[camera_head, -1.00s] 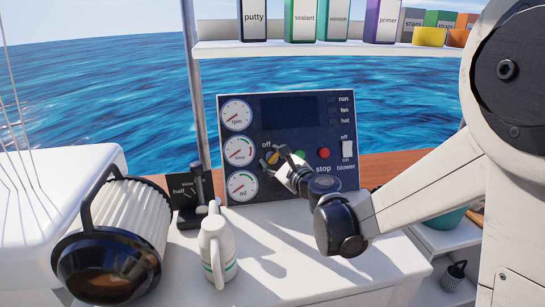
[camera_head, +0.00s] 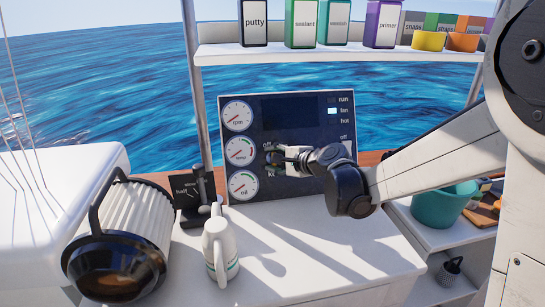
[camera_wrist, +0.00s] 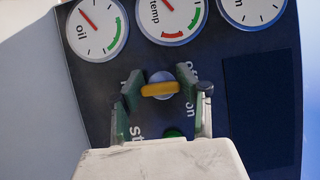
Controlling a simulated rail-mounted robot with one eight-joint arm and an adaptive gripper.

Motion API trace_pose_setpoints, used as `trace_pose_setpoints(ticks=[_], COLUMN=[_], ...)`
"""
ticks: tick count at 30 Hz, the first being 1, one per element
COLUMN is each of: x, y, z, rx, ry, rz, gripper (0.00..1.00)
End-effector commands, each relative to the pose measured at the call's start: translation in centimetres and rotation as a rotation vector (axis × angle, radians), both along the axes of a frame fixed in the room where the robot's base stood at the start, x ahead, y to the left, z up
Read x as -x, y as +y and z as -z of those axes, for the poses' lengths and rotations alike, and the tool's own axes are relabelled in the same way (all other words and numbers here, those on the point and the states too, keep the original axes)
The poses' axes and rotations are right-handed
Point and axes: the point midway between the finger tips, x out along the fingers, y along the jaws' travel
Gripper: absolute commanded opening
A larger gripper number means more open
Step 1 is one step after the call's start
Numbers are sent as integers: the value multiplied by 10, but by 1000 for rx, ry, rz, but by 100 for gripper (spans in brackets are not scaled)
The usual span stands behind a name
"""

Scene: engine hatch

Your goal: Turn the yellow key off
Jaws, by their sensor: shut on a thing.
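The yellow key (camera_wrist: 160,90) sits in a round switch on the dark control panel (camera_head: 290,185), beneath the dials in the wrist view. In that view its handle lies nearly level across the picture. My gripper (camera_wrist: 160,82) is shut on the key, with a green-padded finger at each end of the handle. In the head view my gripper (camera_head: 278,157) is at the panel's switch row and largely hides the key and the nearby buttons.
Round gauges (camera_head: 241,150) line the panel's left side. A shelf of containers (camera_head: 330,50) hangs above. The white counter before the panel (camera_head: 310,260) is mostly clear.

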Motion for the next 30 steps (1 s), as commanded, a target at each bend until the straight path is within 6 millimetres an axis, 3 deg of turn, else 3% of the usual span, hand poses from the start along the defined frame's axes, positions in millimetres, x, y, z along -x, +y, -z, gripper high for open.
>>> trace_pose_setpoints(ticks=[20,21,25,30], x=[0,0,0,0], y=[0,0,0,0], z=[1,1,1,0], rx=[56,56,56,55], ry=[-12,-11,-11,-12], rz=[-27,-27,-27,-26], gripper=[7,38,54,54])
